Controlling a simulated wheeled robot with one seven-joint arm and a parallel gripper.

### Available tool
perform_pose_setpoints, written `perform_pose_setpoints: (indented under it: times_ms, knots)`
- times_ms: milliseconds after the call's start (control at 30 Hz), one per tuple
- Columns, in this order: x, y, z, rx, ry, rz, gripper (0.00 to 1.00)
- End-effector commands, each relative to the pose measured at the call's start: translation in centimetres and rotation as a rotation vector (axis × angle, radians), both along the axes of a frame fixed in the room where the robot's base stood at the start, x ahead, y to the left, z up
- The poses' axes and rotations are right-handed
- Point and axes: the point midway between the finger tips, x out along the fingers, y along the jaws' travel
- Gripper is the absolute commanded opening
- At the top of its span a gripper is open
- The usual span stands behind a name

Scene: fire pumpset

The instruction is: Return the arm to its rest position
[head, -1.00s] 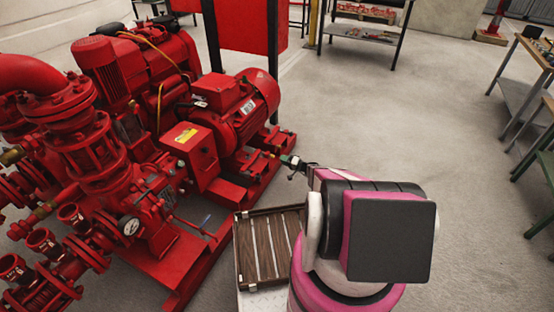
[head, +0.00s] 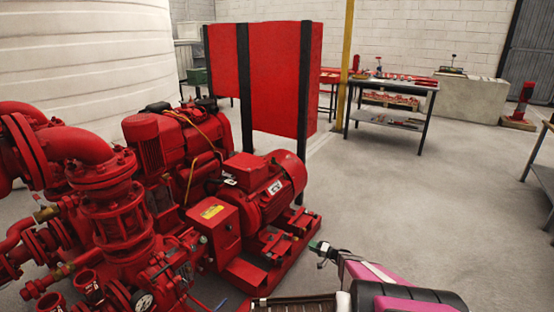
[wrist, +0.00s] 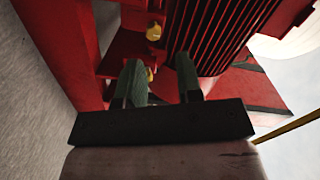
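My gripper (head: 322,252) shows in the head view at the lower middle, at the end of my pink and black arm. It is in front of and just right of the red pumpset's base (head: 250,278). In the wrist view, its two dark green fingers (wrist: 157,80) stand apart with nothing held between them. Beyond the fingers are the red ribbed motor (wrist: 220,35) and a yellow knob (wrist: 154,32). I cannot tell the exact gap to the motor. The lower part of my arm is cut off by the frame.
The red pump and motor (head: 262,190) fill the left, with a red panel on dark posts (head: 275,80) behind. A metal workbench (head: 395,88) stands at the back, and another table edge (head: 545,175) at the right. The floor (head: 430,190) between is clear.

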Motion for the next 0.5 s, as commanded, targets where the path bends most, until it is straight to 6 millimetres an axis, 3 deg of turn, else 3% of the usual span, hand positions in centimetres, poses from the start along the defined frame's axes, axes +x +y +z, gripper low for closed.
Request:
perform_pose_setpoints:
  times_ms: [267, 500]
  knots:
    - [-6.3, 6.6, 9.5, -0.204, 0.188, 0.24, 0.33]
    - [-14.4, 10.4, 17.9, -0.523, 0.409, 0.395, 0.33]
